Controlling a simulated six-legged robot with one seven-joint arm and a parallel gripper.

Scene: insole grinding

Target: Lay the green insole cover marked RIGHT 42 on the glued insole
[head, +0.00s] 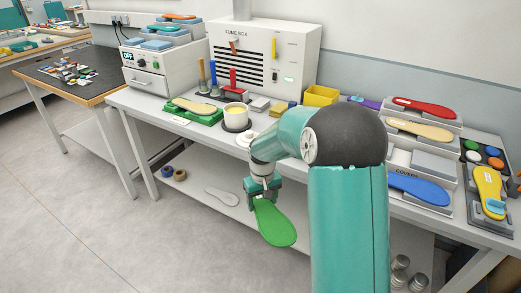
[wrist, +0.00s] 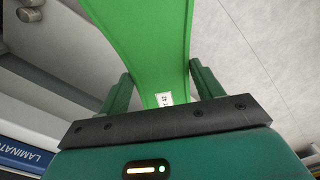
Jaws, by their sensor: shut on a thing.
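My gripper (head: 262,192) is shut on a green insole cover (head: 274,223), held in the air in front of the bench edge. The cover hangs down and forward from the jaws. In the wrist view the green cover (wrist: 145,40) runs up between the two fingers (wrist: 161,88). A small white label (wrist: 164,98) is on it near the jaws; its print is too small to read surely. A tan insole (head: 194,105) lies on a green holder (head: 178,117) on the bench, up and left of my gripper. Whether it has glue on it cannot be told.
A cream pot (head: 236,115) stands right of the holder, with upright tools (head: 214,78) behind it. A fume box (head: 263,55) and a white oven-like unit (head: 160,70) stand at the back. Right are trays with a blue cover (head: 418,188) and a yellow insole (head: 490,190).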

